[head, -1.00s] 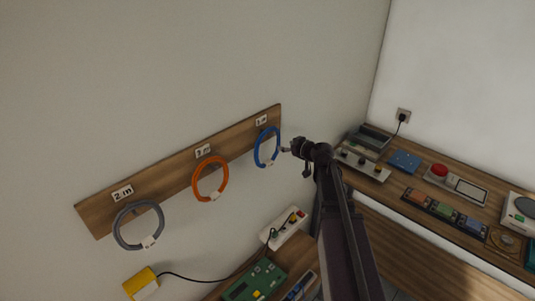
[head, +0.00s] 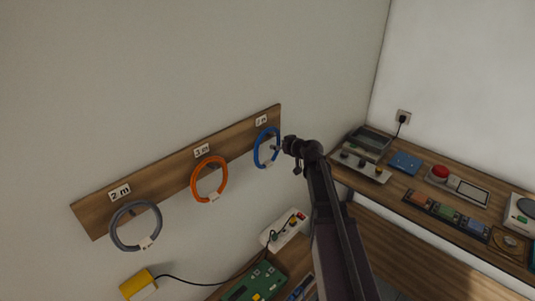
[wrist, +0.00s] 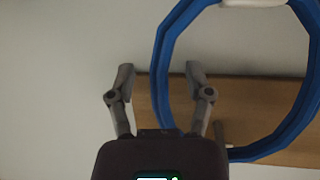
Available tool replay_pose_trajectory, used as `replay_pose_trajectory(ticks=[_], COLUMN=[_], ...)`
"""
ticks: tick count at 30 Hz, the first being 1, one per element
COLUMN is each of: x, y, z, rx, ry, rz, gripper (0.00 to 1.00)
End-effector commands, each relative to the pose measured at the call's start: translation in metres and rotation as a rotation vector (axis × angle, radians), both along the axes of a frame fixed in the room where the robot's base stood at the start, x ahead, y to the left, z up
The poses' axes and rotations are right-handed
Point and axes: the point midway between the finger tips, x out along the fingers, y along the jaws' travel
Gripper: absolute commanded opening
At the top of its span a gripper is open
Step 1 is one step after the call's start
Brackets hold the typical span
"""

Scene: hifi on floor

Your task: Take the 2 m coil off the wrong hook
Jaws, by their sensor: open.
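The blue coil (head: 258,150) hangs under the rightmost label of the wall board, with a white tag on it. My gripper (head: 285,146) is at its right edge. In the wrist view the fingers of my gripper (wrist: 158,78) are apart, and one side of the blue coil (wrist: 160,60) passes between them in the picture. Nothing is gripped; the exact depth is unclear. An orange coil (head: 196,190) hangs under the middle label. A grey coil (head: 115,232) hangs under the left label, which reads 2 m (head: 119,192). The writing on the coil tags is unreadable.
The wooden board (head: 88,218) is fixed to the wall. Below are a yellow box (head: 138,284) with a black cable, a power strip (head: 284,232) and a green circuit board (head: 254,285). A bench (head: 395,190) with devices stands at right.

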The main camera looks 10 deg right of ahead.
Motion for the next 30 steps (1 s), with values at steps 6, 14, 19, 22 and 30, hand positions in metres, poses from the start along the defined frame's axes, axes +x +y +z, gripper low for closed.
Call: replay_pose_trajectory(ticks=[6, 14, 19, 22, 30], x=[0.0028, 0.0027, 0.0026, 0.0026, 0.0027], y=[0.0016, 0.0018, 0.0019, 0.0019, 0.0018], z=[-0.0011, -0.0010, -0.0010, -0.0010, -0.0009], rx=[0.000, 0.000, 0.000, 0.000, 0.000], ry=[0.000, 0.000, 0.000, 0.000, 0.000], rz=[0.000, 0.000, 0.000, 0.000, 0.000], gripper=[0.66, 0.66, 0.60, 0.30, 0.00])
